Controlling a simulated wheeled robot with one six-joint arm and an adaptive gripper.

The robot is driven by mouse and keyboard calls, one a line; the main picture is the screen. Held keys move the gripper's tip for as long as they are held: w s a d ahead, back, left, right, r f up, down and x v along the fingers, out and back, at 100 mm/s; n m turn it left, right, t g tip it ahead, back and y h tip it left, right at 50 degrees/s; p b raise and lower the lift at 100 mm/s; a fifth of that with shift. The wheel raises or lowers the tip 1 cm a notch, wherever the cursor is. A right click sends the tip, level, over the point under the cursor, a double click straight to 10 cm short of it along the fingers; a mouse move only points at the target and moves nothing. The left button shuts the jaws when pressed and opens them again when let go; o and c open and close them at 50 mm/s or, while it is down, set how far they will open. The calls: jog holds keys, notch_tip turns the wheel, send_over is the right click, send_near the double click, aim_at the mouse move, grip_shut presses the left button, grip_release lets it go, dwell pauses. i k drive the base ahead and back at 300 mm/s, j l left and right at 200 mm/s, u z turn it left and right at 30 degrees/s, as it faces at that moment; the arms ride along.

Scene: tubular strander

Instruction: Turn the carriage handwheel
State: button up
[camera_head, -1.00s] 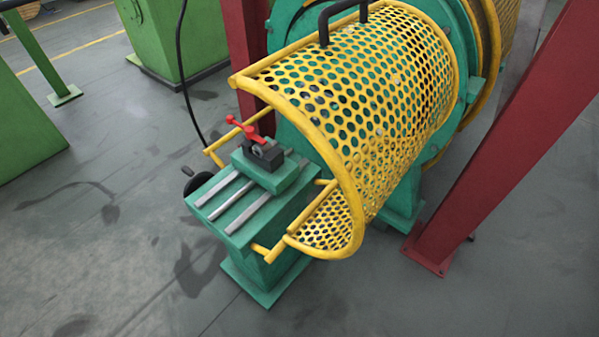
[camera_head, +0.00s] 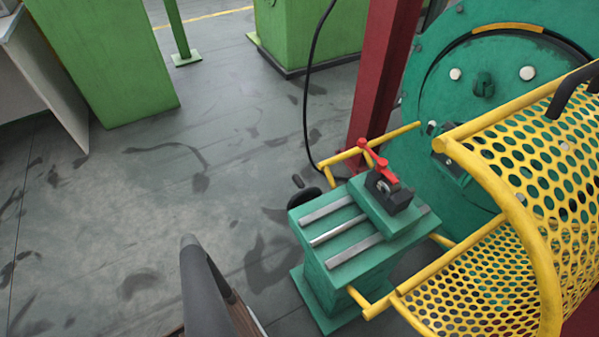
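The carriage (camera_head: 335,248) is a green block with light metal rails on top. It stands on a green foot on the floor, right of centre. The handwheel is the black round part (camera_head: 305,201) at the carriage's back left side; it is small here, seen at a slant and partly hidden by the carriage. A green slide (camera_head: 378,216) on the rails carries a black clamp (camera_head: 390,193) with a red lever (camera_head: 372,153).
A yellow perforated guard (camera_head: 480,275) with tube rails stands right of the carriage, before a large green disc (camera_head: 445,90). A red post (camera_head: 378,85) and a hanging black cable (camera_head: 307,110) are behind. The floor (camera_head: 150,220) left of the carriage is mostly clear.

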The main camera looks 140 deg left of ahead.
aim_at(305, 195)
jog(key=k+j+u, duration=0.1)
jog(key=k, duration=1.8)
jog(key=u, duration=0.45)
jog(key=k+j+u, duration=0.1)
jog(key=u, duration=0.3)
jog(key=k+u, duration=0.1)
jog(key=u, duration=0.35)
jog(key=j+u, duration=0.1)
jog(key=u, duration=0.3)
jog(key=j+u, duration=0.1)
jog(key=u, duration=0.35)
jog(key=j+z, duration=0.1)
jog(key=j, duration=0.55)
jog(key=k+j+z, duration=0.1)
jog(key=j, duration=0.6)
